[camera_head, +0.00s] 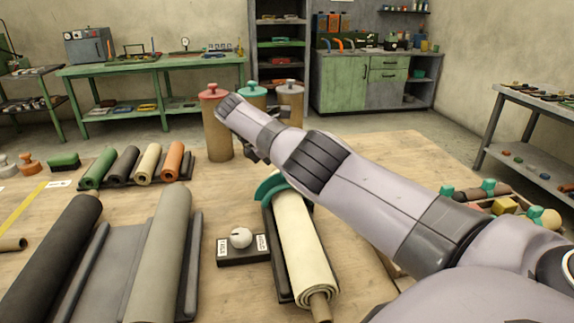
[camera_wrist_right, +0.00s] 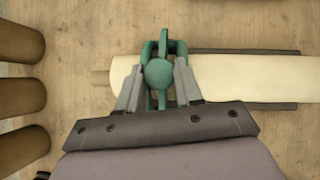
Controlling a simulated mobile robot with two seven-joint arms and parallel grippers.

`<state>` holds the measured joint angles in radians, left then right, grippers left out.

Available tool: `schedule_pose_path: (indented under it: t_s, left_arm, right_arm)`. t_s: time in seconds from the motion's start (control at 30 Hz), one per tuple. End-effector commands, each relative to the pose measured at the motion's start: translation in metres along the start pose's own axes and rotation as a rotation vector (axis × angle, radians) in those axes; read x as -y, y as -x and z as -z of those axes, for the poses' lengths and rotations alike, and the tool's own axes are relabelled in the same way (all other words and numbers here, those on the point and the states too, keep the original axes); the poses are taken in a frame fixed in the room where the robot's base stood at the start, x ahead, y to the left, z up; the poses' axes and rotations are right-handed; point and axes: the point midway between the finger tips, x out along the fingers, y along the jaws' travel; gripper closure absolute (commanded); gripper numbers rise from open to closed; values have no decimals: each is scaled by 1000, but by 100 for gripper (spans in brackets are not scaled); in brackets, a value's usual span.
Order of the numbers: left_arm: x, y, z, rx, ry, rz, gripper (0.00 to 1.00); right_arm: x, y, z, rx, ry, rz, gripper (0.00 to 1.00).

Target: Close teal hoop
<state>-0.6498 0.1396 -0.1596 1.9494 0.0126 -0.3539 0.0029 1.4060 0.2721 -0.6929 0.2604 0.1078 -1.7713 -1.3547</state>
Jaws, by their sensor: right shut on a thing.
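The teal hoop (camera_head: 268,188) is at the far end of a cream sheet roll (camera_head: 302,243), which lies in a dark cradle. In the head view its curved band shows at the roll's far left side, partly hidden by my right arm. In the right wrist view the hoop's round teal knob (camera_wrist_right: 158,74) sits between the fingers of my right gripper (camera_wrist_right: 158,82), which is shut on it. Teal bars cross the cream roll (camera_wrist_right: 250,78) near its end. I cannot tell whether the hoop is fully closed. My left gripper is not in view.
A dark box with a white knob (camera_head: 241,238) stands left of the cradle. Grey and black rolls (camera_head: 161,253) lie further left. Red-, teal- and grey-topped brown canisters (camera_head: 217,135) stand at the far edge. Small parts (camera_head: 507,205) lie at the right.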

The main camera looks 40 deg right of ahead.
Motion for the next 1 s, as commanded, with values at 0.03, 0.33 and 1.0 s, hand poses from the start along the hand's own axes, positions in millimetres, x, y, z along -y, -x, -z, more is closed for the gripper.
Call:
schedule_pose_path:
  t_s: [0.03,0.33,1.0]
  left_arm:
    - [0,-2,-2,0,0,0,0]
    - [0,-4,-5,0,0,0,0]
    - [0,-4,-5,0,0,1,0]
  right_arm:
    - [1,0,3,8,2,3,100]
    - [3,0,6,36,5,6,100]
    - [3,0,6,37,5,6,39]
